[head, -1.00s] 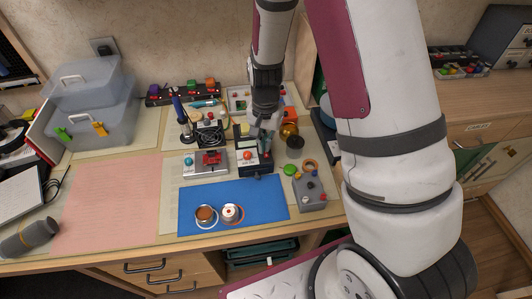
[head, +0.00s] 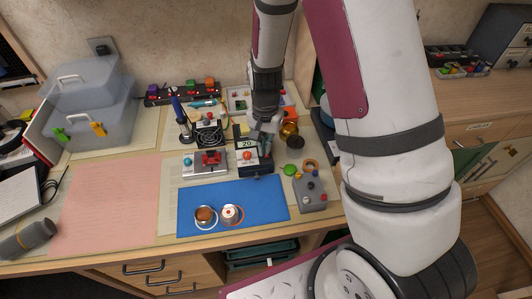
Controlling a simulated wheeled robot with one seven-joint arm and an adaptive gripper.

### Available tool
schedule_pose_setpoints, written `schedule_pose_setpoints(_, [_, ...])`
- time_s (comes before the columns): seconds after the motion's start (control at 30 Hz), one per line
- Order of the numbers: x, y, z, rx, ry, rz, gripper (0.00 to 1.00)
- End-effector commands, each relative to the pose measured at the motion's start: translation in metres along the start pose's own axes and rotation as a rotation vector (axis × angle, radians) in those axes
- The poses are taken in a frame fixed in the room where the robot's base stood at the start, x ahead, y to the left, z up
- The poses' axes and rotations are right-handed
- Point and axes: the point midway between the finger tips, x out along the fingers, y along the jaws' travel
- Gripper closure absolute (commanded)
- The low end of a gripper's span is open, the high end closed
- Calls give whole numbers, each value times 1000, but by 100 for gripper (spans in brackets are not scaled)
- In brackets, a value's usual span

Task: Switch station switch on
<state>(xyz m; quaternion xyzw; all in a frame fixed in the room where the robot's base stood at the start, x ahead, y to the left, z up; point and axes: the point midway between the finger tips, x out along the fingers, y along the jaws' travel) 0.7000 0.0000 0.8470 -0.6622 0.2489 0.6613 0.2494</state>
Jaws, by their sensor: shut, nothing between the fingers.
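The station (head: 249,165) is a small dark box with a light front panel and a red-orange knob, standing behind the blue mat. Its small display (head: 247,144) reads "20". I cannot make out the switch itself; it is too small or hidden by my gripper. My gripper (head: 265,145) is shut and empty, pointing down just behind and to the right of the display. I cannot tell if its fingertips touch the station.
A soldering iron in its stand (head: 182,122) and a black fan (head: 209,134) stand left of the station. A grey box with knobs (head: 310,192) is at its right. The blue mat (head: 262,200) in front holds two small round containers. The pink mat (head: 105,205) is clear.

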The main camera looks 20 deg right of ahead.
Motion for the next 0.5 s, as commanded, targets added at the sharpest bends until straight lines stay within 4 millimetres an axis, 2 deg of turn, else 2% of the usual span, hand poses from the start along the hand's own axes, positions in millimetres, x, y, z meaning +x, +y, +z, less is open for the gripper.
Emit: schedule_pose_setpoints(0.5, [-34, 1, 1, 0, 0, 1, 100])
